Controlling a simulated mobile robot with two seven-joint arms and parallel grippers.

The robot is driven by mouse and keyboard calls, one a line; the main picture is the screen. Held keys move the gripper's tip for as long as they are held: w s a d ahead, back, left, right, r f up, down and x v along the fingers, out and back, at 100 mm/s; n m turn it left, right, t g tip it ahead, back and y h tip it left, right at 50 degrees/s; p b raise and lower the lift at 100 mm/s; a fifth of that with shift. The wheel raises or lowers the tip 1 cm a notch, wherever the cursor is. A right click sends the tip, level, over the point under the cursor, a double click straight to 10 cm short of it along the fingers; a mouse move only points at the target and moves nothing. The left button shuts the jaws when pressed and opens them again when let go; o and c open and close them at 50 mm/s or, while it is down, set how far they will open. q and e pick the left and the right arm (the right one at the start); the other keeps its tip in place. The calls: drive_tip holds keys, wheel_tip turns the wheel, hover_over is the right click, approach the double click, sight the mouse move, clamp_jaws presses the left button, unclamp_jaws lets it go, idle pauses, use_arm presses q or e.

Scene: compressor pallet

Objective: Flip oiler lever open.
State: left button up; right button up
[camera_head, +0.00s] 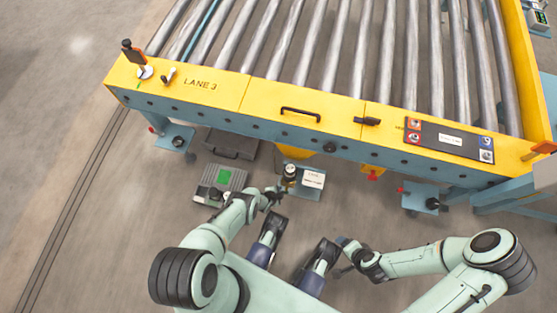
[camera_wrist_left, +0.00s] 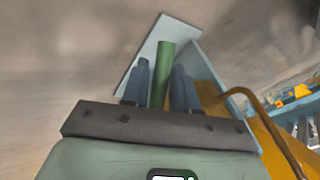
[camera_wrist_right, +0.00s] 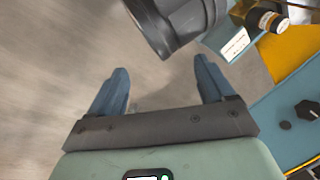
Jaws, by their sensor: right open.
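A small dark, amber-topped bottle with a pale label, which looks like the oiler (camera_head: 289,172), stands on a blue bracket below the conveyor's front beam. It also shows at the top right of the right wrist view (camera_wrist_right: 268,18). My left gripper (camera_head: 270,195) is just left of and below it in the head view. In the left wrist view, its fingers (camera_wrist_left: 162,80) are close together around a green cylindrical bar (camera_wrist_left: 162,62), which looks gripped. I cannot tell whether this bar is the oiler's lever. My right gripper (camera_wrist_right: 158,85) is open and empty, over bare floor.
A white card (camera_head: 313,179) is beside the bottle. The yellow beam (camera_head: 220,88) runs above, with a black handle (camera_head: 300,114). A red knob (camera_head: 373,175) hangs below it.

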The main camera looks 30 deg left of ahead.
use_arm(q)
clamp_jaws()
drive_tip(key=shift+a+f, duration=0.1)
drive_tip(key=shift+f+h+b, duration=0.2)
drive_tip(key=shift+h+b, duration=0.1)
drive_tip(key=shift+b, duration=0.55)
drive_tip(key=shift+d, duration=0.2)
drive_tip(key=shift+r+h, duration=0.1)
drive_tip(key=shift+h, duration=0.2)
use_arm(e)
drive_tip(key=w, duration=0.1)
drive_tip(key=w+d+f, duration=0.1)
drive_tip(key=w+f+t, duration=0.1)
drive_tip(key=shift+d, duration=0.25)
use_arm(q)
unclamp_jaws()
